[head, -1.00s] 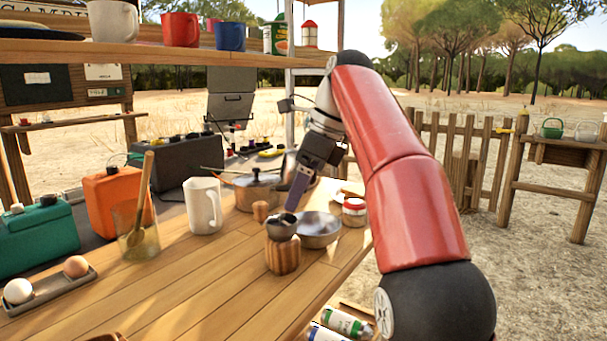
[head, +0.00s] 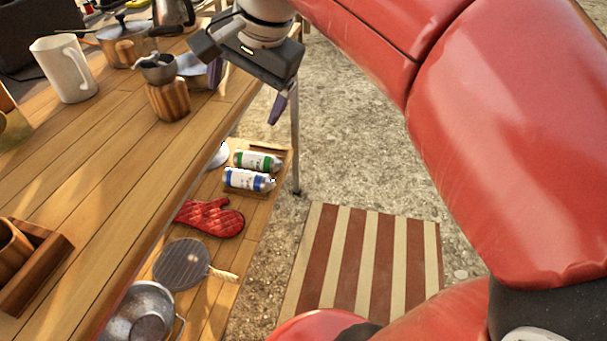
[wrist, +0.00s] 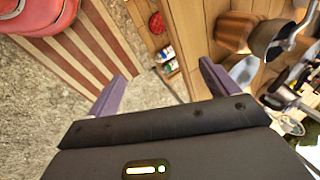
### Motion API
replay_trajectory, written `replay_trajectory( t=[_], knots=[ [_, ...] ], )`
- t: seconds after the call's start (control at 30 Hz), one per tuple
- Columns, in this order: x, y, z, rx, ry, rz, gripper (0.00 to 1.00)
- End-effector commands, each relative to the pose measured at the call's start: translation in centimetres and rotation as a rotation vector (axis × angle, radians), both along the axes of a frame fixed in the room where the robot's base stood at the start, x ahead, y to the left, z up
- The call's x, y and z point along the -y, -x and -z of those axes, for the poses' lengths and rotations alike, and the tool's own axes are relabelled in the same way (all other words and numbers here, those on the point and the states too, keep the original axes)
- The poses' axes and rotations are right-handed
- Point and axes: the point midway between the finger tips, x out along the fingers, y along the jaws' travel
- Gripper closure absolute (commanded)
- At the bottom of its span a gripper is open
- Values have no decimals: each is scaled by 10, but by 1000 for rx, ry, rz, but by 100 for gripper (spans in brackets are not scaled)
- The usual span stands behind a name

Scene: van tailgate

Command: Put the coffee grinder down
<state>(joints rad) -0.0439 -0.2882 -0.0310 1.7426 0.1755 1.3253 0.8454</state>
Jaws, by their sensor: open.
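The coffee grinder (head: 169,101), a ribbed wooden body with a grey metal bowl on top, stands upright on the wooden table (head: 120,150) near its edge. It also shows at the upper right of the wrist view (wrist: 236,30). My gripper (head: 246,90) is open and empty, its two purple fingers spread apart. It is to the right of the grinder, clear of it, out beyond the table edge. In the wrist view the space between the fingers (wrist: 162,74) holds only ground and things further down.
A white mug (head: 64,70), a pot (head: 122,40) and a metal bowl (head: 192,70) stand around the grinder. A lower shelf holds two bottles (head: 250,180), a red oven mitt (head: 210,217) and a pan (head: 181,263). A striped mat (head: 365,260) lies on the gravel.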

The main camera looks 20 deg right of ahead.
Motion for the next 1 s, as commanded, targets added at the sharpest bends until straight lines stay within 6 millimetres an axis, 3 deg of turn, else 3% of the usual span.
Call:
replay_trajectory(
  t=[0.03,0.2,0.4,0.57,1.0],
  knots=[
    [6,21,19,34,60,-84,14],
    [24,76,89,137,288,-402,14],
    [35,115,148,192,473,-657,14],
    [38,125,164,201,522,-725,14],
    [37,125,164,200,521,-727,14]
  ],
)
